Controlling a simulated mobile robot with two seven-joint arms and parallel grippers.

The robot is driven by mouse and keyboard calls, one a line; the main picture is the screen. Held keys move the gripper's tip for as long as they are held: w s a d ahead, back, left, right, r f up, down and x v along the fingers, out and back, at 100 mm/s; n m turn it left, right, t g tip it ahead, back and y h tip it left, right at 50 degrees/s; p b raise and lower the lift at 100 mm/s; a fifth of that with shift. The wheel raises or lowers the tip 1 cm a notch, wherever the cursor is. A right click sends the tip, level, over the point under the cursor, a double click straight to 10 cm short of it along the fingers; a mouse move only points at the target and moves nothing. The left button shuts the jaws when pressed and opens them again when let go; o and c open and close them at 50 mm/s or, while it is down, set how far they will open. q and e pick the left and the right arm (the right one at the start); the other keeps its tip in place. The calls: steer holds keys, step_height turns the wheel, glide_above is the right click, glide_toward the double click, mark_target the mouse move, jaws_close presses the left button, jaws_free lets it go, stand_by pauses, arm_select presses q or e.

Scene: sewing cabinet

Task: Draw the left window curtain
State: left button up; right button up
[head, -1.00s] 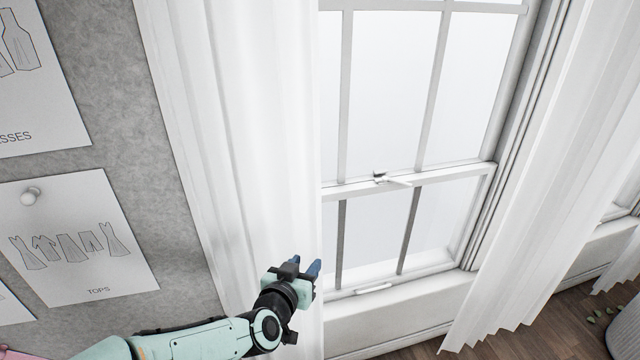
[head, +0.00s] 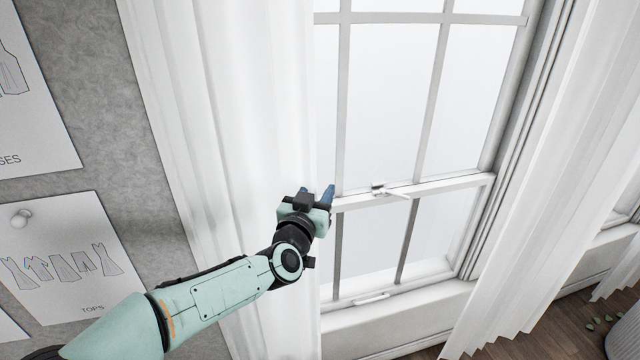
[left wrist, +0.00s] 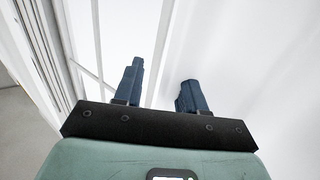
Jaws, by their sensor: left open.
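The left curtain (head: 235,110) is white and pleated, and hangs at the left side of the window (head: 400,130) in the head view. My left gripper (head: 318,190) is open at the curtain's right edge, about the height of the window's middle rail. In the left wrist view its two blue fingers (left wrist: 160,88) stand apart. The curtain (left wrist: 240,70) fills the right of that view, and its edge appears to run between the fingers. I cannot tell whether they touch the cloth. My right gripper is not in view.
A right curtain (head: 560,180) hangs at the window's other side. The sash latch (head: 379,189) sits right of my gripper. A grey board with pattern sheets (head: 62,255) is at the left. The window sill (head: 400,305) runs below. Wood floor shows at the lower right.

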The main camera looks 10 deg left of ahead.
arm_select(q)
steer(key=shift+w+d, duration=0.1)
steer(key=shift+w, duration=0.8)
jaws_close()
